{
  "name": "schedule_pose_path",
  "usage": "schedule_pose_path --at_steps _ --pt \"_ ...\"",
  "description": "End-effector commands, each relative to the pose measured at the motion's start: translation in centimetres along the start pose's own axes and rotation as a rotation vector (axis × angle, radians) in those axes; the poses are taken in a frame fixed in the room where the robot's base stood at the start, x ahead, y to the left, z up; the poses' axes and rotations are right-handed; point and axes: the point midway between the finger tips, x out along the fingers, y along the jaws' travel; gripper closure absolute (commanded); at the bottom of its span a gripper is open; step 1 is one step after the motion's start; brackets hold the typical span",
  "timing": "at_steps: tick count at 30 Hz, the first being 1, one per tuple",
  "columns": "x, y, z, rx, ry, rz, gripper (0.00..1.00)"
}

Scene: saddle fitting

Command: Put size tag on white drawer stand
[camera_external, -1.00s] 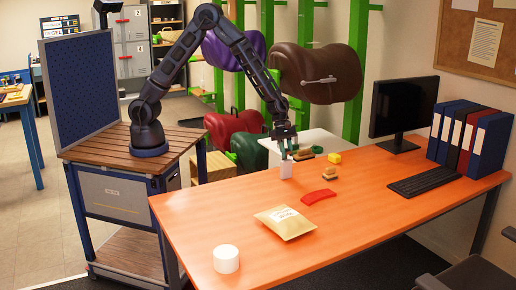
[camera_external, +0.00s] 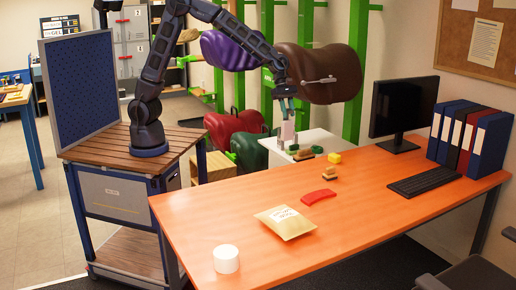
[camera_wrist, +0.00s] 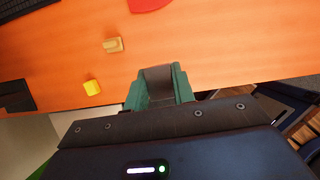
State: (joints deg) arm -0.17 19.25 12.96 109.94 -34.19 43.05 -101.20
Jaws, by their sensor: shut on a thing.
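My gripper (camera_external: 287,120) is shut on a small pale piece, which I take to be the size tag (camera_external: 289,131). It is held in the air at the far edge of the orange desk. In the wrist view, the green fingers (camera_wrist: 158,92) close around this piece (camera_wrist: 157,78), which looks dark there; its face and any print cannot be read. The white drawer stand (camera_external: 322,136) is behind the desk, close by and below the gripper. The desk hides its front, and no drawers show.
Green round items (camera_external: 292,149) and a brush (camera_external: 303,155) are near the stand's front. A yellow block (camera_external: 335,158), another brush (camera_external: 330,173), a red piece (camera_external: 318,196), a packet (camera_external: 285,222) and a white cylinder (camera_external: 226,259) are on the desk (camera_external: 390,215). Saddles hang behind.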

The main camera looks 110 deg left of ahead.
Motion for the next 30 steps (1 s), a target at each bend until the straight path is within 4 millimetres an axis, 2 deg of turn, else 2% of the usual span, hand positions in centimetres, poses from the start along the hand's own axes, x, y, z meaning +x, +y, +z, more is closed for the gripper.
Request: schedule_pose_path --at_steps 8,11,14,24,30 --pt "-1.0 0.0 0.4 0.001 0.0 0.0 1.0" --pt "-2.1 0.0 0.9 0.002 -0.001 0.002 1.0" --pt "-4.7 0.1 2.0 0.003 -0.003 0.005 1.0" --pt "-17.2 0.0 7.1 0.003 -0.003 0.004 1.0" --pt "-21.9 0.0 9.1 0.001 -0.002 0.003 1.0"
